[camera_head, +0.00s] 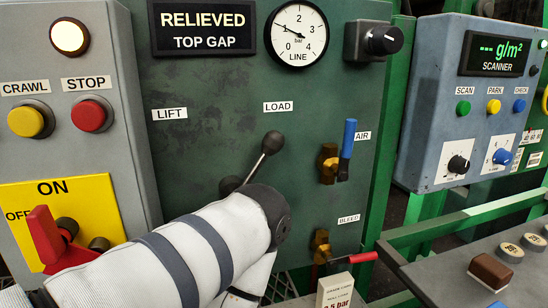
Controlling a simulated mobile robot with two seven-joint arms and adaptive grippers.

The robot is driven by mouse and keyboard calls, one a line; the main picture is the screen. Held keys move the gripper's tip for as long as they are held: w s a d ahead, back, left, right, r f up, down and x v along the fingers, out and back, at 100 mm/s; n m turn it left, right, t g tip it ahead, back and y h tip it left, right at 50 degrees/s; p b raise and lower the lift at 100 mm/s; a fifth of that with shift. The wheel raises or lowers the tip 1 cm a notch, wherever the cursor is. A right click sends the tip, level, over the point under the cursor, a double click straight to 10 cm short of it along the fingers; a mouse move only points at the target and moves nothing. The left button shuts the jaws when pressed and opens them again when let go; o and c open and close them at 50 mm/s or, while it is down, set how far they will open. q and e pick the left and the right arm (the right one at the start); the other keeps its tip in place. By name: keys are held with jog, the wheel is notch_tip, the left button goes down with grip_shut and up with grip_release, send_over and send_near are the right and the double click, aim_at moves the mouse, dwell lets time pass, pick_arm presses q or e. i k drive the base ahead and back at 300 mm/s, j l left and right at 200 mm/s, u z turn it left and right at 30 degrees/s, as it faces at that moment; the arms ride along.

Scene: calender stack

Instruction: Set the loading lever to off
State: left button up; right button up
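The loading lever (271,143) is a metal rod with a black ball knob on the dark green panel. It leans up and right from its dark pivot, toward the LOAD label (278,107). The LIFT label (169,114) is to its left. No OFF mark shows beside this lever. My white, grey-banded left arm (185,255) comes in from the lower left. Its dark joint lies just below the lever and partly covers the pivot area. The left gripper cannot be seen. My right gripper is not in view.
A red rotary handle (45,235) sits on a yellow ON/OFF plate at left, partly behind my arm. A blue AIR valve handle (347,138) and red BLEED handle (363,257) are right of the lever. A gauge (296,34) and a RELIEVED display (203,27) are above.

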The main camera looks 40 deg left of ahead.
aim_at(273, 142)
jog(key=l+u, duration=0.15)
jog(key=u, duration=0.3)
jog(key=k+l+u, duration=0.1)
jog(key=u, duration=0.35)
jog(key=l+u, duration=0.15)
jog(key=u, duration=0.25)
jog(key=k+j, duration=0.05)
